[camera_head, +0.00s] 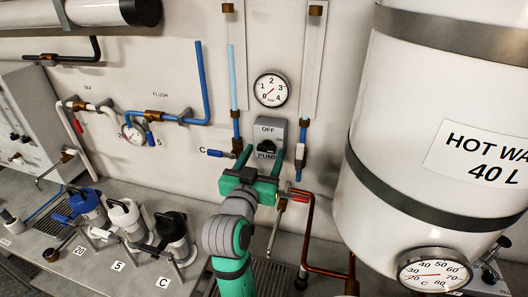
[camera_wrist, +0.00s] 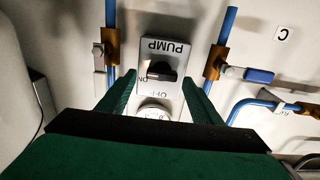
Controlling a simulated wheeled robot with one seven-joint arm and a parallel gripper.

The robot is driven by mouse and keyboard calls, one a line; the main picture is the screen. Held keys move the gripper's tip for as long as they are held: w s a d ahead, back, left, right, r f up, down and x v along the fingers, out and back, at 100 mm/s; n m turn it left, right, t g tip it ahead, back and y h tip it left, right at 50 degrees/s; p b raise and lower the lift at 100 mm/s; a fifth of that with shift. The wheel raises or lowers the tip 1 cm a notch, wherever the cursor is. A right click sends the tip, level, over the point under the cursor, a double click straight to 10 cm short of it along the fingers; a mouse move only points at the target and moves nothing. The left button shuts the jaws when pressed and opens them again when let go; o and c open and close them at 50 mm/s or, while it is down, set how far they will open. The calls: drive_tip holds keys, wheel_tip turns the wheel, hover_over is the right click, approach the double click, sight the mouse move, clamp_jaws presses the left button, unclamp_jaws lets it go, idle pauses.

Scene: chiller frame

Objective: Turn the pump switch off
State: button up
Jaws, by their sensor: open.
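The pump switch (camera_head: 270,131) is a grey box on the wall, marked OFF at its top and PUMP below, with a black knob (camera_head: 266,147). In the wrist view the switch (camera_wrist: 177,101) is upside down. Its knob (camera_wrist: 162,71) lies roughly sideways, with its pale-marked end on the left, near the ON mark. My green gripper (camera_head: 261,160) is just below and in front of the box. In the wrist view my gripper (camera_wrist: 159,78) is open, with one finger on each side of the box and nothing between them touching the knob visibly.
Vertical pipes with valves flank the switch, including a blue-handled valve (camera_head: 216,153) at left. A pressure gauge (camera_head: 271,89) is above it. A large hot water tank (camera_head: 400,140) fills the right. Several pumps or jugs, such as a white one (camera_head: 126,217), stand at lower left.

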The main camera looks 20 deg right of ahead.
drive_tip(key=shift+w+d, duration=0.4)
drive_tip(key=shift+w, duration=0.45)
drive_tip(key=shift+a, duration=0.1)
drive_tip(key=c, duration=1.1)
drive_tip(key=shift+o, duration=0.2)
